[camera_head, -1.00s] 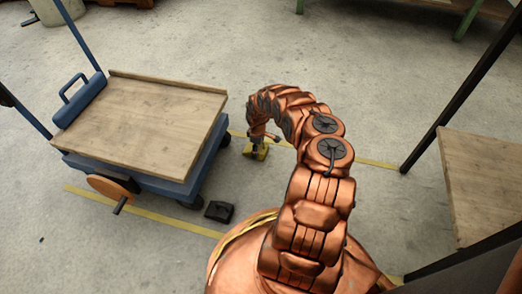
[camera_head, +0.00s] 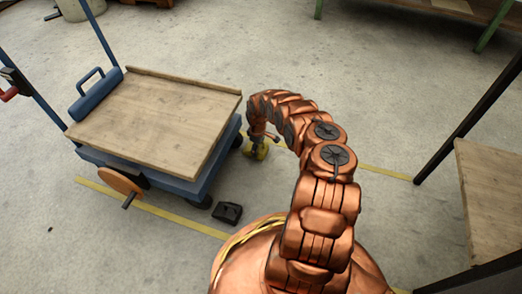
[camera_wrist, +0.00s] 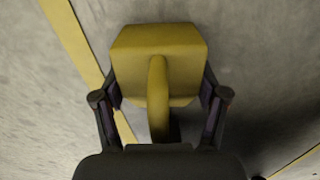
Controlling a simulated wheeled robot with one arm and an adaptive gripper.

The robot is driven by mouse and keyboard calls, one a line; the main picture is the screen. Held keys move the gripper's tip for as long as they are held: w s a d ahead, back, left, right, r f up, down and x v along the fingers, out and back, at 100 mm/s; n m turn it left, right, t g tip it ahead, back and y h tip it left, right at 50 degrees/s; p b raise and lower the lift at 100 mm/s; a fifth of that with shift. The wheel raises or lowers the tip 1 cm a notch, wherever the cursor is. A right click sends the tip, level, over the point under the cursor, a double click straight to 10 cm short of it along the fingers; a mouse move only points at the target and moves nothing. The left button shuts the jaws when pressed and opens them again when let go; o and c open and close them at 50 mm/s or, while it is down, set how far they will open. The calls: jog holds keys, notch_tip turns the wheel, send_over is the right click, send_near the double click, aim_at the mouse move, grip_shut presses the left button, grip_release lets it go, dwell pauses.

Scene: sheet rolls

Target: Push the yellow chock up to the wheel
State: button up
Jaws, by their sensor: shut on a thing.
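The yellow chock (camera_head: 259,151) is on the floor just right of the cart's far right wheel (camera_head: 237,141), with a small gap seeming to remain between them. My gripper (camera_head: 257,138) is low over the chock and shut on it. In the wrist view the chock (camera_wrist: 187,52) fills the middle, with a raised bar handle along it. My gripper (camera_wrist: 160,98) has one dark finger on each side of it. The wheel does not show in the wrist view, and in the head view the cart's deck partly hides it.
The blue cart has a wooden deck (camera_head: 160,120) and an orange disc (camera_head: 120,180) at its near side. A black chock (camera_head: 228,213) lies by the near right wheel (camera_head: 202,202). Yellow tape (camera_head: 170,213) marks the floor. A wooden-topped table (camera_head: 490,190) stands at right.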

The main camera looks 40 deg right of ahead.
jog(key=shift+w+a, duration=0.2)
jog(key=o, duration=1.5)
jog(key=shift+d, duration=0.1)
jog(key=shift+r, duration=6)
